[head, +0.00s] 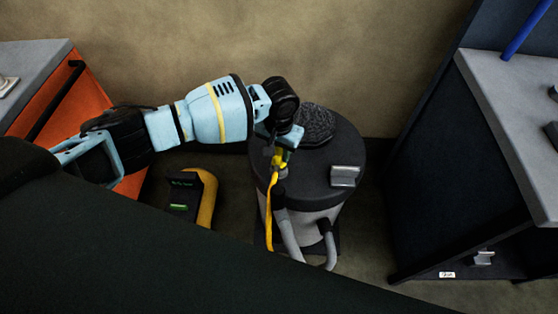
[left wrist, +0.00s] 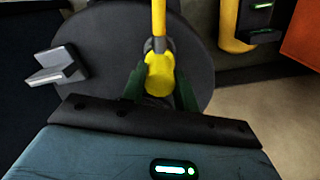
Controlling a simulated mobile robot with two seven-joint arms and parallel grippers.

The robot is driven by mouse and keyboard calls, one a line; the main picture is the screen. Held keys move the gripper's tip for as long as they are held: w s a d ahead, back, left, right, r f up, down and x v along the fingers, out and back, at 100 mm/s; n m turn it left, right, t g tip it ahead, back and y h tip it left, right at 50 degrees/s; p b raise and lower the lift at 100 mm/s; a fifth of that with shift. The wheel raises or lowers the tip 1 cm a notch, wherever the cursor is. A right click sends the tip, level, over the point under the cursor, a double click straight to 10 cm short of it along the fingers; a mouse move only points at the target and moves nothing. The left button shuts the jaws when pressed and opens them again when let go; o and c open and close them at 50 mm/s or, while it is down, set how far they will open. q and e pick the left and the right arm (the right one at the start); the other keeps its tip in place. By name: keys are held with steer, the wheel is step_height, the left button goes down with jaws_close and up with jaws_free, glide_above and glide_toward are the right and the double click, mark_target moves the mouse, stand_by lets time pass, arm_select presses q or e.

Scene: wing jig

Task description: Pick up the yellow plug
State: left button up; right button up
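The yellow plug (head: 278,161) is at the front left edge of the dark lid of a round grey canister (head: 326,180), with a yellow cable (head: 272,215) hanging down from it. My left gripper (head: 284,150) reaches in from the left, with its fingers at the plug. In the left wrist view the plug (left wrist: 160,76) lies between the two dark green fingers (left wrist: 160,86), one on each side. The fingers look very close to its sides; I cannot tell if they press on it. My right gripper is not in view.
A yellow-and-black device (head: 195,197) is on the floor to the left. An orange cabinet (head: 85,100) is at left, a dark cabinet with a grey top (head: 515,110) at right. Floor between canister and right cabinet is clear.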

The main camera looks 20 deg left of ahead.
arm_select(q)
steer(key=shift+c, duration=1.2)
steer(key=shift+r, duration=0.2)
steer(key=shift+r, duration=0.65)
step_height(320, 180, up, 2)
steer(key=shift+d+r+p, duration=0.15)
steer(key=shift+r+p, duration=0.05)
steer(key=shift+p, duration=0.1)
steer(key=s+d+r, duration=0.1)
steer(key=s+d, duration=0.2)
steer(key=d, duration=1.2)
steer(key=shift+s+d+b, duration=0.15)
steer(key=shift+s+b, duration=0.2)
steer(key=shift+s, duration=0.05)
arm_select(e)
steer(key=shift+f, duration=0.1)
